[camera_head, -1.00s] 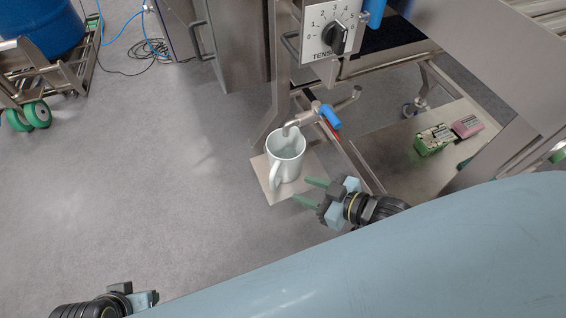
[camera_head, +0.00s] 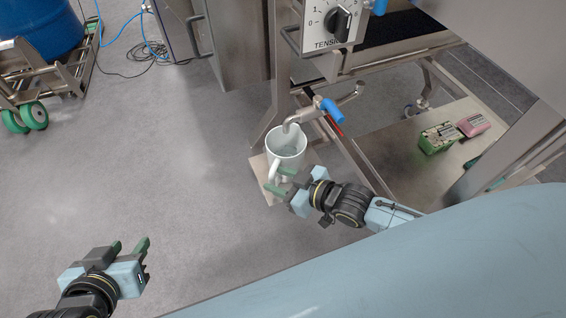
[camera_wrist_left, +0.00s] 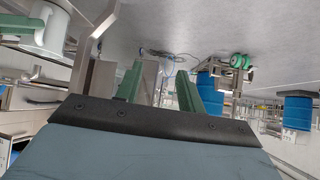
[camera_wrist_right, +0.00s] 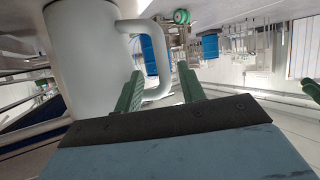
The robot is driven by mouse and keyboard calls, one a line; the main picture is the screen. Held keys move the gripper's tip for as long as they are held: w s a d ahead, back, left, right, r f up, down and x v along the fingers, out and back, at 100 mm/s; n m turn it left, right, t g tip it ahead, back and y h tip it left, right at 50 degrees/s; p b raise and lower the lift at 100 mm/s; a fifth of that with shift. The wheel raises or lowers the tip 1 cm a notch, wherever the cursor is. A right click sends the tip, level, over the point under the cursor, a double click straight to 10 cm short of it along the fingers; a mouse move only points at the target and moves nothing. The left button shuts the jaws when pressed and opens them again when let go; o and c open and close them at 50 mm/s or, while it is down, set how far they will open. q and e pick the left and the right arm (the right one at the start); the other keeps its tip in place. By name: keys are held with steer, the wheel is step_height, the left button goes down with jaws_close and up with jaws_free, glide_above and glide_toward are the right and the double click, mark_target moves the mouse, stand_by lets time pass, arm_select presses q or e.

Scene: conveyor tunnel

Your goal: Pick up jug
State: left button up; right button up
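The jug (camera_head: 287,141), white with a handle, stands upright on a small metal plate (camera_head: 262,168) under a tap (camera_head: 292,124). My right gripper (camera_head: 280,181) is open beside its handle, partly covering the jug's lower part in the head view. In the right wrist view the jug (camera_wrist_right: 85,60) fills the upper left, and the handle (camera_wrist_right: 157,92) shows between the open fingers (camera_wrist_right: 160,84), not gripped. My left gripper (camera_head: 130,246) is open and empty over bare floor, away from the jug. The left wrist view shows part of a white vessel (camera_wrist_left: 48,25), apparently the jug.
The blue tap handle (camera_head: 330,111) and steel frame stand just behind the jug. A dial panel (camera_head: 335,22) is above. A green box (camera_head: 437,138) and a pink box (camera_head: 474,124) lie on the lower shelf.

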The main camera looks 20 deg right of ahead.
steer(key=b+x, duration=0.1)
steer(key=x, duration=0.1)
steer(key=b+x, duration=0.1)
steer(key=x, duration=0.1)
steer(key=shift+s+a+f, duration=0.15)
steer(key=shift+s+f, duration=0.05)
arm_select(q)
steer(key=w+d+r+t+h, duration=0.2)
steer(key=w+d+r+t, duration=0.1)
steer(key=w+r+t, duration=0.2)
steer(key=shift+d+r+t+h, duration=0.25)
steer(key=shift+r+t, duration=0.85)
steer(key=shift+r, duration=1.2)
arm_select(e)
steer(key=shift+w+a, duration=0.15)
steer(key=shift+w, duration=0.05)
jaws_close()
